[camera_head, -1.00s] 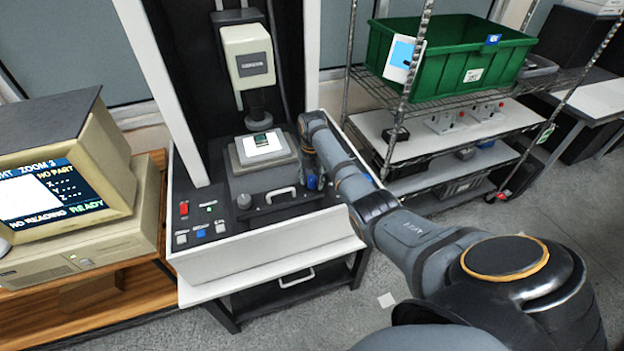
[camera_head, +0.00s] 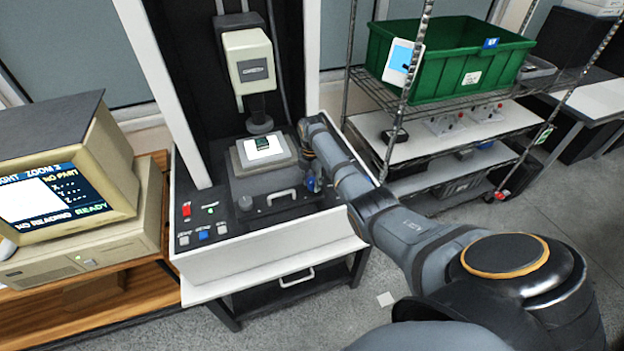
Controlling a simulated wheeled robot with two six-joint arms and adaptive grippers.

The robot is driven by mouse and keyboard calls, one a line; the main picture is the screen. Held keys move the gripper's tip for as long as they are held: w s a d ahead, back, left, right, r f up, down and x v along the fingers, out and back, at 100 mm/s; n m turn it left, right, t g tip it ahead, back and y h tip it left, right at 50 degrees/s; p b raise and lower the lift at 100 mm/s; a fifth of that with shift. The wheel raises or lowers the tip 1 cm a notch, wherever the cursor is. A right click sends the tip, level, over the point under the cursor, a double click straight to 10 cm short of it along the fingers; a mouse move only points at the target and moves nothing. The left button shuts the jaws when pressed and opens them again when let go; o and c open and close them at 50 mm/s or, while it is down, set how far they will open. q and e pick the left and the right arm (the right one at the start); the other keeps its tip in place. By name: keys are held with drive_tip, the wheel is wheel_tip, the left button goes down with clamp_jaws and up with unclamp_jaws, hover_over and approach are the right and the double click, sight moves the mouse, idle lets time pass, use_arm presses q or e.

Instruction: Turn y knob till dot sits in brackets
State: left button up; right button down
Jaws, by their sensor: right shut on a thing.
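The measuring machine's stage (camera_head: 235,190) carries a white plate (camera_head: 246,152) with a small dark green part (camera_head: 262,143) on it. A dark knob (camera_head: 245,203) stands at the stage's front left corner. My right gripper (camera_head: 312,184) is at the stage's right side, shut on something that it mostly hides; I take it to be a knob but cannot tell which. The monitor (camera_head: 66,193) at left shows a white area and the words NO PART, NO READING and READY. My left gripper is out of view.
The cream measuring head (camera_head: 248,68) hangs above the stage. Red, white and blue buttons (camera_head: 203,236) are on the front left panel.

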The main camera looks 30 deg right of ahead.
drive_tip(key=m, duration=0.2)
drive_tip(key=m+p, duration=0.1)
drive_tip(key=shift+r+m+p, duration=0.2)
drive_tip(key=shift+m+p, duration=0.1)
drive_tip(key=shift+m, duration=0.1)
drive_tip(key=m+p, duration=0.1)
drive_tip(key=m, duration=0.3)
drive_tip(key=shift+w+m, duration=0.1)
drive_tip(key=shift+m, duration=0.2)
drive_tip(key=m+p, duration=0.1)
drive_tip(key=m, duration=0.3)
drive_tip(key=shift+d, duration=0.1)
drive_tip(key=m+p, duration=0.1)
drive_tip(key=m, duration=0.3)
drive_tip(key=shift+f, duration=0.1)
drive_tip(key=m, duration=0.3)
drive_tip(key=shift+m, duration=0.3)
drive_tip(key=m, duration=0.4)
drive_tip(key=shift+m, duration=0.3)
drive_tip(key=m, duration=0.4)
drive_tip(key=shift+m, duration=2.2)
drive_tip(key=shift+f+m, duration=0.1)
drive_tip(key=shift+m, duration=0.2)
